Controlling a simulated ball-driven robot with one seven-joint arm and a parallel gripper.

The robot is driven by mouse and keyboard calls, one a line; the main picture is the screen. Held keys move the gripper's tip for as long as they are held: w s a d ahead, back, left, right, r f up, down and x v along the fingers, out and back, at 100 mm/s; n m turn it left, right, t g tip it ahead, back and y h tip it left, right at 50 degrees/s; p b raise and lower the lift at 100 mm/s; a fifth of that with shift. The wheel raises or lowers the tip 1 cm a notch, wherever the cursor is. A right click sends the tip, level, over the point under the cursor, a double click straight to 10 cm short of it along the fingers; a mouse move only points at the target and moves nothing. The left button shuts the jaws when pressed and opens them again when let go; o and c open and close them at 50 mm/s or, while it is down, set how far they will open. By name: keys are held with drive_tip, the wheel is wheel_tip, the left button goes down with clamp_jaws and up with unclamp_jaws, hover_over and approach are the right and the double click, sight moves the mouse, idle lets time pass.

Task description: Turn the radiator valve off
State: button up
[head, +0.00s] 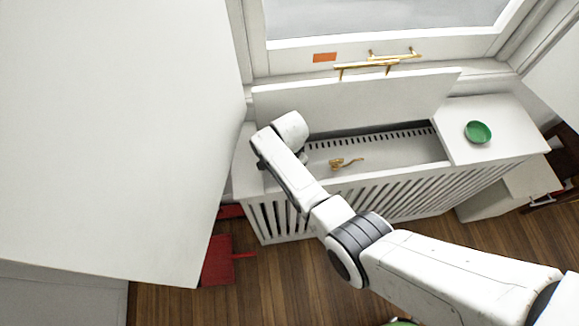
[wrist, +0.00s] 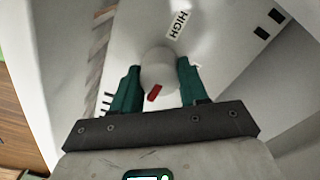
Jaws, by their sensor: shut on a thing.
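In the wrist view, my gripper (wrist: 159,72) has its two green fingers on either side of a round white knob, the radiator valve (wrist: 158,58), and is shut on it. A red mark (wrist: 154,92) on the knob lies on the side nearest my gripper's palm. A white label reading HIGH (wrist: 178,24) is just beyond the knob. In the head view, my wrist reaches into the left end of the open radiator cover (head: 360,215); it hides the fingers and the valve there.
The cover's lid (head: 350,100) stands raised against the window sill. A brass-coloured item (head: 340,163) lies inside the cover. A green bowl (head: 478,131) sits on the closed right part. A large white panel (head: 100,120) fills the left. A red dustpan (head: 218,262) is on the floor.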

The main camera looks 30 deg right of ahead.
drive_tip(key=shift+w+d+r, duration=0.1)
drive_tip(key=shift+w+r, duration=0.15)
drive_tip(key=shift+w, duration=0.05)
drive_tip(key=o, duration=0.8)
drive_tip(key=shift+d, duration=0.1)
drive_tip(key=shift+o, duration=1.3)
drive_tip(key=shift+s+f, duration=0.15)
drive_tip(key=shift+s, duration=0.05)
wheel_tip(320, 180, up, 11)
drive_tip(key=p, duration=0.1)
drive_tip(key=shift+f, duration=0.1)
